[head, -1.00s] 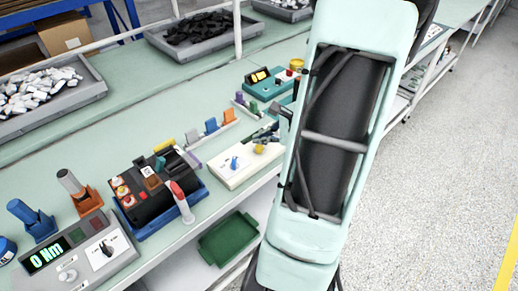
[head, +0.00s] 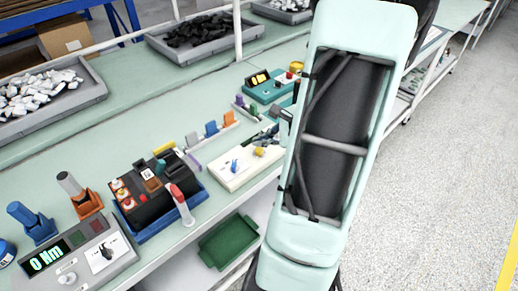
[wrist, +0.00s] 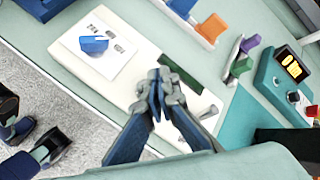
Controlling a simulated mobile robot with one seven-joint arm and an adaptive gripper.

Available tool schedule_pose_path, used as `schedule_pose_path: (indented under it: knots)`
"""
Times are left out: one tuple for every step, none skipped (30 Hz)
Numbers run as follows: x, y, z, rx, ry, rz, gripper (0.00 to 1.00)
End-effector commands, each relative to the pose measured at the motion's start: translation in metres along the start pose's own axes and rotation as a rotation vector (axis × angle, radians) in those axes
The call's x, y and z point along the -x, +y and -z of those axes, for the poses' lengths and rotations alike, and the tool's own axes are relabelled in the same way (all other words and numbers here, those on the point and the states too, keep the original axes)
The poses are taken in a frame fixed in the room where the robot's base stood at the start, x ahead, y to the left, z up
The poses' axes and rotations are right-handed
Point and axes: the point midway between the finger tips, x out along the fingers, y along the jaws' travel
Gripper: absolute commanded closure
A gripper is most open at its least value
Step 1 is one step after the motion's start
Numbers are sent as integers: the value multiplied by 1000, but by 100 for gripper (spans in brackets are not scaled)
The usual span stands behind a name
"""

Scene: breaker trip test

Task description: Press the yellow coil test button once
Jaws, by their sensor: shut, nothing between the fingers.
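A cream test panel (head: 228,180) lies on the bench and also shows in the wrist view (wrist: 125,90). It carries a blue knob (head: 235,166), seen in the wrist view (wrist: 93,45) on a white label. A small yellow button (head: 259,151) sits on the panel's far right part in the head view. In the wrist view no yellow button shows on the panel; my gripper may cover it. My gripper (wrist: 158,88) is shut and empty over the panel, right of the blue knob. In the head view its dark fingers lie close to the yellow button; contact cannot be told.
A teal box (head: 268,90) with a lit display and a red button stands beyond the panel. A rail of coloured pieces (head: 211,130) runs behind. A black device (head: 155,190) in a blue tray and a torque tester (head: 85,262) stand left.

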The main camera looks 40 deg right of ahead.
Motion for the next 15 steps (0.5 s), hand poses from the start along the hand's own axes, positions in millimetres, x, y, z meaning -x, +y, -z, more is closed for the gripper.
schedule_pose_path:
  knots:
    - [0, 0, 0, 0, 0, 0, 100]
    - [0, 0, 0, 0, 0, 0, 100]
    - [0, 0, 0, 0, 0, 0, 100]
    - [0, 0, 0, 0, 0, 0, 100]
    - [0, 0, 0, 0, 0, 0, 100]
    - [0, 0, 0, 0, 0, 0, 100]
    - [-1, 1, 1, 0, 0, 0, 100]
    - [-1, 1, 1, 0, 0, 0, 100]
    - [-2, 2, 2, 0, 0, 0, 100]
    - [-3, 2, 2, 0, 0, 0, 100]
    - [-4, 3, 3, 0, 0, 0, 100]
    - [-5, 3, 4, 0, 0, 0, 100]
    - [-6, 4, 4, 1, 0, 0, 100]
    - [-6, 4, 4, 0, 0, 0, 100]
    - [-7, 5, 5, 0, 0, 0, 100]
